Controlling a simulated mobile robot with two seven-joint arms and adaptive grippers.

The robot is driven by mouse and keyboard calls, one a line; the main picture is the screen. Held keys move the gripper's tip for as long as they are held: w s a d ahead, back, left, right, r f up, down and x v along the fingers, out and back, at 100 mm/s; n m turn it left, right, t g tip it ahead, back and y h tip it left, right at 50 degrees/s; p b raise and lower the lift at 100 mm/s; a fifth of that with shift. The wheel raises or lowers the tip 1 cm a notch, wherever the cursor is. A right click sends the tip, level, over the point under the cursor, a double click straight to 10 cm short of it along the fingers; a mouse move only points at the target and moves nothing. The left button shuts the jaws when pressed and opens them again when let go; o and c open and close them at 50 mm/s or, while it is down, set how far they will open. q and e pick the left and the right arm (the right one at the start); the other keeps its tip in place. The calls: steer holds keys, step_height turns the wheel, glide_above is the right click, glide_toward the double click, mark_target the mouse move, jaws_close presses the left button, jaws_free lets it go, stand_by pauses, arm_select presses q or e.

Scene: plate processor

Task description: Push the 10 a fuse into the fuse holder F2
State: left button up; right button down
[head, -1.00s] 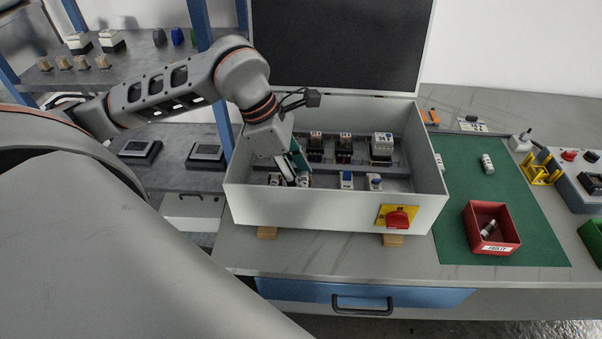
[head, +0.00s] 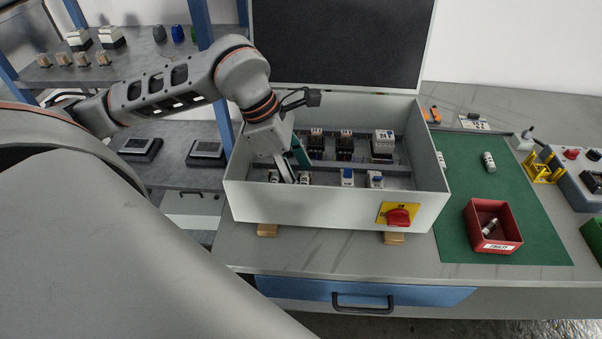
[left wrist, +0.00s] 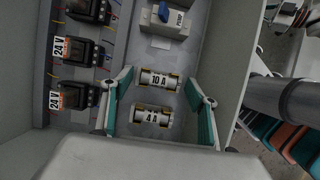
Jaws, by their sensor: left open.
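The 10 A fuse (left wrist: 159,80) is a pale cylinder with a 10 A label, lying crosswise inside the grey cabinet (head: 330,210). Beside it lies the 4 A fuse (left wrist: 152,116). My left gripper (left wrist: 160,80) is open, with a teal finger on either side of the 10 A fuse, near its two ends. I cannot tell whether the fingers touch it. In the head view the left gripper (head: 295,172) reaches down into the cabinet's left front. Fuse holder F2 cannot be made out by its marking; the fuses cover what is under them. My right gripper is not in view.
Relays with 24 V labels (left wrist: 60,46) stand in the back row. The cabinet's front wall carries a red switch (head: 398,216). A red bin (head: 489,245) stands on the green mat (head: 540,245).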

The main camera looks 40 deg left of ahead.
arm_select(q)
steer(key=v, duration=1.2)
steer(key=shift+s, duration=0.1)
